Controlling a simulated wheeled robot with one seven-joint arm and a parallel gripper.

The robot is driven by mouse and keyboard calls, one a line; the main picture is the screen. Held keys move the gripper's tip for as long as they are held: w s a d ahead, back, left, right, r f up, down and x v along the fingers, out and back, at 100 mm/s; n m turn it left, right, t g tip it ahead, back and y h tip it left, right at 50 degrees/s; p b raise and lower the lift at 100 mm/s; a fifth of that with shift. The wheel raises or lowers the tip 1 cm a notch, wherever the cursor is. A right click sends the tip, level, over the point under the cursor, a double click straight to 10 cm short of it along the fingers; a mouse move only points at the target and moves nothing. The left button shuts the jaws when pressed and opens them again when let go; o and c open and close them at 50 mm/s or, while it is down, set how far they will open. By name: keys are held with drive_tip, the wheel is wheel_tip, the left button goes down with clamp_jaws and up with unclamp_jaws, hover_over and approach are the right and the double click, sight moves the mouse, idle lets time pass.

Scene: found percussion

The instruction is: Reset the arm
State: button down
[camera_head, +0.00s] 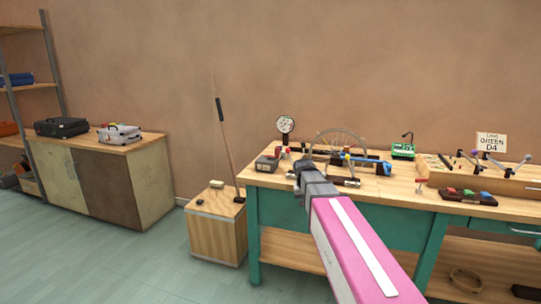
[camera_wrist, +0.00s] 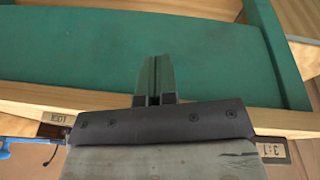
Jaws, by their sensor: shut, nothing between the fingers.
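My gripper (camera_head: 302,166) is at the end of my pink arm in the head view, in front of the left part of the workbench (camera_head: 395,202). In the wrist view my gripper (camera_wrist: 154,62) shows its two fingers together, with nothing between them. Behind the fingers is a green panel (camera_wrist: 75,52) that looks like part of the bench. A pale wooden edge runs across below it. I cannot tell from these views whether the gripper touches the bench.
The bench top holds a round dial gauge (camera_head: 285,126), a wire wheel (camera_head: 338,142), a green device (camera_head: 403,151) and a sign (camera_head: 491,142). A wooden box (camera_head: 217,225) stands left of the bench. A cabinet (camera_head: 105,185) bears two cases. The floor (camera_head: 120,265) at left is clear.

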drive_tip(key=s+d+f+g+y, duration=0.1)
drive_tip(key=s+f, duration=0.7)
drive_tip(key=s, duration=0.2)
drive_tip(key=s+d+f+g, duration=0.1)
drive_tip(key=s+d+f, duration=0.1)
drive_tip(key=s+f, duration=0.6)
drive_tip(key=shift+s+d+f+n+y, duration=0.3)
drive_tip(key=shift+s+f+n+y, duration=0.1)
drive_tip(key=shift+s, duration=0.55)
